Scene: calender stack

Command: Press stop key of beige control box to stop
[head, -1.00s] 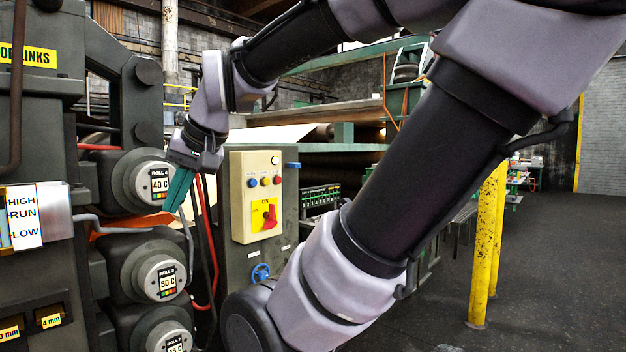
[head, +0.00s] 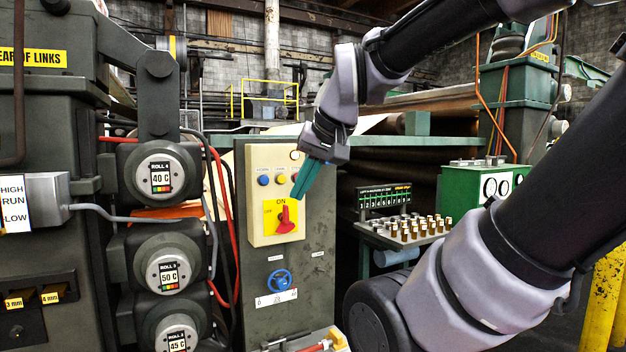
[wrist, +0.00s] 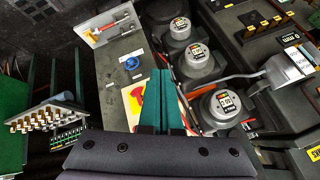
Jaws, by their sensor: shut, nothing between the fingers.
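The beige control box (head: 256,225) is mounted upright on a grey cabinet. It has a blue button (head: 263,180), a yellow button (head: 281,180), a red button (head: 294,177) partly covered by my gripper, and a small white button (head: 294,155) above. Their labels are too small to read. Below them is a red rotary switch (head: 286,220) on a yellow plate marked ON. My gripper (head: 298,196), with teal fingers, is shut and empty, in front of the box's right side; contact cannot be told. In the wrist view the fingers (wrist: 163,74) lie beside the red switch (wrist: 137,96) and hide the buttons.
A blue handwheel (head: 279,280) sits lower on the grey cabinet (head: 315,240). Round roll housings (head: 160,177) and hanging red and black hoses stand left of it. A rack of small bottles (head: 405,230) and a green box (head: 470,190) are to the right.

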